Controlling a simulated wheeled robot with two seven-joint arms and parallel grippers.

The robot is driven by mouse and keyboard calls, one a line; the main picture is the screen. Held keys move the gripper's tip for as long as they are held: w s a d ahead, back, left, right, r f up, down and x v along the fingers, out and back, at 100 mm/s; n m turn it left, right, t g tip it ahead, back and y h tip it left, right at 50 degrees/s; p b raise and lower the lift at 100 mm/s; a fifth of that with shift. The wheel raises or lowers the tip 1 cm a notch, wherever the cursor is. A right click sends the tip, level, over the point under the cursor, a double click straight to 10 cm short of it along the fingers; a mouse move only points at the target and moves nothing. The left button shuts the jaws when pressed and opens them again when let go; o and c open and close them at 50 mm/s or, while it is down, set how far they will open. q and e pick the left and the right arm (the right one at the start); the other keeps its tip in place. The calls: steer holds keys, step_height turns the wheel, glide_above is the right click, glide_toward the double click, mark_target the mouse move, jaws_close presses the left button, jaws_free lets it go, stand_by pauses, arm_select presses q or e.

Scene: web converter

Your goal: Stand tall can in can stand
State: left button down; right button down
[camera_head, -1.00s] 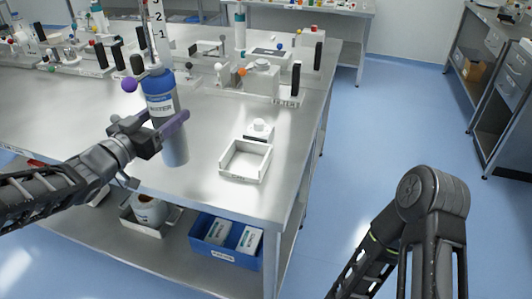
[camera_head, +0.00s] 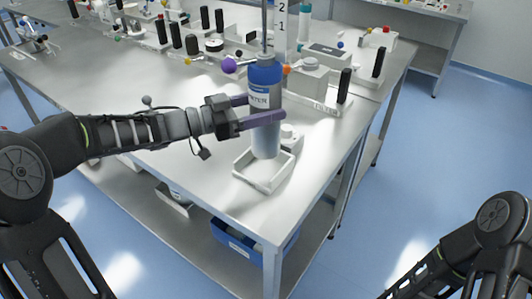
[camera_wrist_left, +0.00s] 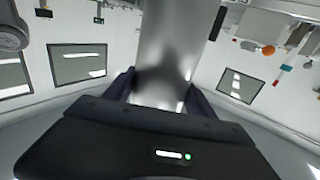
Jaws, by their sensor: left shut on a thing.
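The tall can (camera_head: 265,104) is a silver cylinder with a blue top and a blue label band. My left gripper (camera_head: 264,120) is shut around its middle, and the can is upright. In the left wrist view the can (camera_wrist_left: 172,50) rises between the fingers. The can stand (camera_head: 262,184) is a low, white, open square tray near the table's front corner. The can's lower end overlaps the tray's back part in the head view; I cannot tell whether it touches the tray. My right gripper is not in view; only part of that arm shows at lower right.
The steel table (camera_head: 200,140) has bare room left of the tray. A small white block (camera_head: 290,137) is just behind the tray. A white device (camera_head: 312,85) with black posts stands farther back. A blue bin (camera_head: 240,243) sits on the lower shelf.

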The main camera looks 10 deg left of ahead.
arm_select(q)
steer(key=shift+a+f, duration=0.1)
steer(key=shift+f, duration=2.3)
steer(key=shift+f, duration=1.9)
steer(key=shift+f, duration=0.1)
steer(key=shift+c, duration=1.5)
jaws_free()
steer(key=shift+f, duration=0.1)
